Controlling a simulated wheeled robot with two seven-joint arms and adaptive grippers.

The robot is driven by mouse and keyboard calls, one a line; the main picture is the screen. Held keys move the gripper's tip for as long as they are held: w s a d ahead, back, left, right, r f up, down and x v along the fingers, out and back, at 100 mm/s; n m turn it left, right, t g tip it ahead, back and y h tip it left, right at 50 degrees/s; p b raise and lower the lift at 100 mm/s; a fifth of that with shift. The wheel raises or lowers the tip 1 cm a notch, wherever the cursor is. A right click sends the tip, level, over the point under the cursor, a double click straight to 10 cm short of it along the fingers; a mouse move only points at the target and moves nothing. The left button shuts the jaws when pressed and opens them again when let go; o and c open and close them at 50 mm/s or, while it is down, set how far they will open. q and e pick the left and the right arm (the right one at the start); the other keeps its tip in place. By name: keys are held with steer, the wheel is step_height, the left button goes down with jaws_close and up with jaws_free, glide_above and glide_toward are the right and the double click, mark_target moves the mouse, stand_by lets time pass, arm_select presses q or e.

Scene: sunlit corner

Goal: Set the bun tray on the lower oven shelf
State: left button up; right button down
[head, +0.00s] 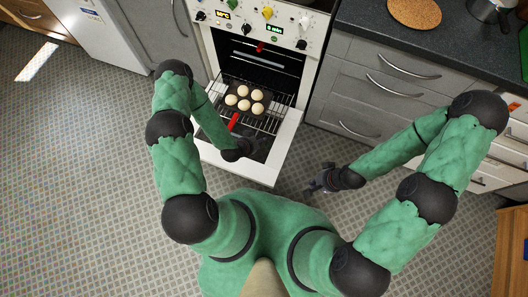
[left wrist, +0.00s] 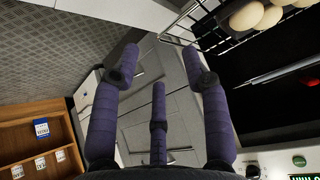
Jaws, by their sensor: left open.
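A dark bun tray (head: 238,109) with several pale round buns (head: 257,95) sits on a wire oven shelf (head: 272,125) that is pulled out over the lowered door. A red handle-like piece (head: 234,121) shows at the tray's near side. My left gripper (head: 256,146) is over the door, in front of the shelf, partly hidden by its own wrist. In the left wrist view its fingers (left wrist: 160,66) are spread and empty, with the shelf (left wrist: 188,22) and buns (left wrist: 258,14) at upper right. My right gripper (head: 317,181) is apart from the oven, right of the door, fingers spread, empty.
The white oven door (head: 281,151) is folded down. A second red piece (head: 260,47) shows in the upper oven. Grey drawers (head: 352,88) stand to the right under a dark counter with a round cork mat (head: 414,12). The tiled floor (head: 85,150) at left is clear.

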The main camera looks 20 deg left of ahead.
arm_select(q)
steer(key=s+d+r+n+g, duration=0.3)
steer(key=s+d+r, duration=0.1)
steer(key=s+r, duration=0.2)
steer(key=s+d+r+n+g+h, duration=0.1)
steer(key=s+d+r+n+g, duration=0.3)
steer(key=s, duration=0.4)
steer(key=shift+r, duration=0.9)
steer(key=shift+s, duration=0.1)
step_height(320, 180, up, 4)
steer(key=p, duration=0.4)
steer(key=shift+f, duration=0.1)
